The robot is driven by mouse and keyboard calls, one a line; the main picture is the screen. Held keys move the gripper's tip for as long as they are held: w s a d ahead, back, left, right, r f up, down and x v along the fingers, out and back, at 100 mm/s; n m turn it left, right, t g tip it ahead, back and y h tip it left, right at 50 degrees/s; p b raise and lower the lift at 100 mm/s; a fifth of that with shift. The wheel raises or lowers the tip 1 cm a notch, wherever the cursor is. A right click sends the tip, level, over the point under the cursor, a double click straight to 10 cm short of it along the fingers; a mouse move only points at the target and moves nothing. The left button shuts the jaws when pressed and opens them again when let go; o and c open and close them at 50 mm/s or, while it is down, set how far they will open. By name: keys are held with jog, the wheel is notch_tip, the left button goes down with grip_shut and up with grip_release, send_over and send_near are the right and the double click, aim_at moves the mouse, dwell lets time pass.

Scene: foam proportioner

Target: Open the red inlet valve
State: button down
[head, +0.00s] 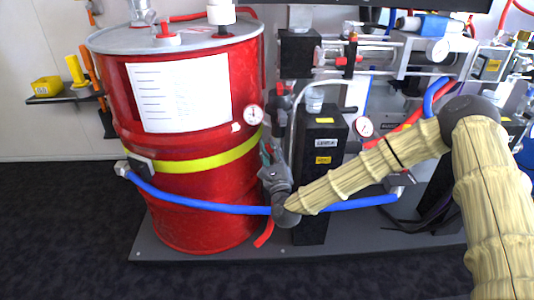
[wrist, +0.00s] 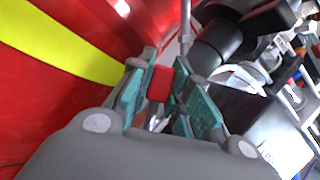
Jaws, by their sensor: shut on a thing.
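My gripper (head: 268,152) reaches up beside the red drum, just in front of the pipework at its right side. In the wrist view, its two teal-padded fingers (wrist: 158,92) are closed about a small red piece (wrist: 160,83), which looks like the handle of the red inlet valve. The red piece sits between the fingertips, with pads on both sides. Most of the valve is hidden behind the fingers, so I cannot tell its angle. In the head view my wrist and fingers cover this spot.
The large red drum (head: 190,190) with a yellow band stands close on the left. A blue hose (head: 200,207) crosses low in front. A black pipe fitting (wrist: 215,45) is close to the fingers' right. A black box (head: 318,150) and gauges stand at right.

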jog(key=shift+d+m+h, duration=0.25)
jog(key=shift+m+h, duration=0.05)
jog(key=shift+m, duration=0.2)
jog(key=c, duration=1.3)
grip_release()
jog(key=v, duration=1.2)
jog(key=shift+f, duration=0.1)
jog(key=shift+c, duration=0.6)
